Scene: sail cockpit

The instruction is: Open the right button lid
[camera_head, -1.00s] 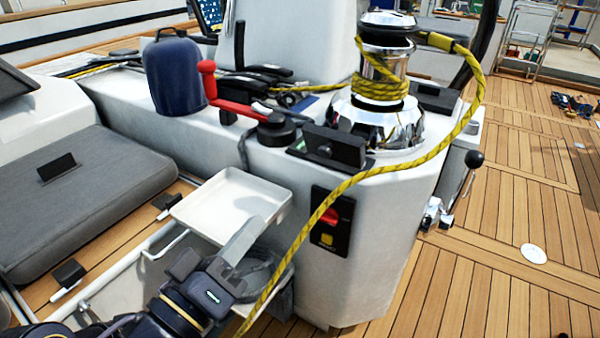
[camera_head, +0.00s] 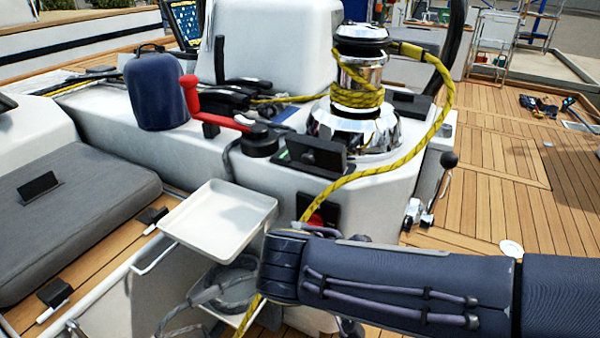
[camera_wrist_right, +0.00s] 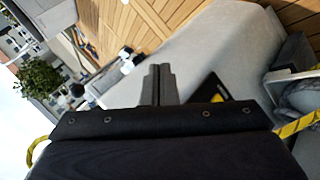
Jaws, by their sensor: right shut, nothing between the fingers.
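A black fitting with an upright plate (camera_head: 316,152) sits on the white console, in front of the chrome winch (camera_head: 357,128). A second black fitting (camera_head: 410,104) is behind and right of the winch. I cannot tell which of them is the right button lid, nor whether either is open. My right arm crosses the lower right of the head view, below these fittings, and hides its own gripper there. In the right wrist view my right gripper (camera_wrist_right: 160,85) is shut and empty, pointing along the console's pale side. My left gripper is out of view.
The red switch panel (camera_head: 317,212) on the console front is partly covered by my arm; its edge shows in the wrist view (camera_wrist_right: 210,90). A yellow rope (camera_head: 405,160) runs from the winch. A white tray (camera_head: 220,220) and a red-handled crank (camera_head: 215,115) stand left.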

